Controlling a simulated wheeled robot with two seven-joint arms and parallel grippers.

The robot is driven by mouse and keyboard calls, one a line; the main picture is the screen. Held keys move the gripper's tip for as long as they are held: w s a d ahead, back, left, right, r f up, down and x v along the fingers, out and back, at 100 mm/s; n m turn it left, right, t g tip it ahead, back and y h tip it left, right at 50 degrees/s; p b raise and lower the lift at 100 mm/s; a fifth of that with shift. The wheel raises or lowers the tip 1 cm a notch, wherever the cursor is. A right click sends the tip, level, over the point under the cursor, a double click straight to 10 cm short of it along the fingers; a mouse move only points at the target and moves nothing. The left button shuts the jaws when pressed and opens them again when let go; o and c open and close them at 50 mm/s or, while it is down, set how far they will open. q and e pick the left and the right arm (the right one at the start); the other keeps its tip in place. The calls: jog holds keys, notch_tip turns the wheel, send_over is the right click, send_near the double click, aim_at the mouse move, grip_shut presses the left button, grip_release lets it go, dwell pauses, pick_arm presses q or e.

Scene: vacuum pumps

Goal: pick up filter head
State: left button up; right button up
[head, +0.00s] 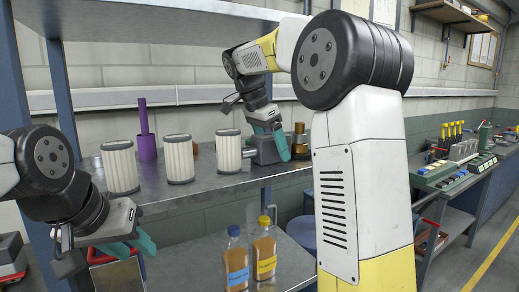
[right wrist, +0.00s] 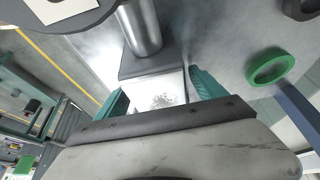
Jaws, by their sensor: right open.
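My right gripper (head: 274,135) is open at the block, reaching down from above. No firm hold shows, and I cannot tell whether the fingers touch it. Part of the block is hidden by a finger in the head view. My left gripper (head: 130,246) hangs empty in front of the shelf at the lower left, its teal fingers seeming apart.
Three white pleated cartridges (head: 178,159) stand left of the block. A purple pot (head: 146,147) stands behind them and a brass fitting (head: 299,138) to the block's right. Two bottles (head: 264,250) stand on the lower shelf. A green ring (right wrist: 270,66) lies near my right gripper.

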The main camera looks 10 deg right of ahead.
jog(key=c, duration=1.6)
jog(key=shift+r, duration=0.1)
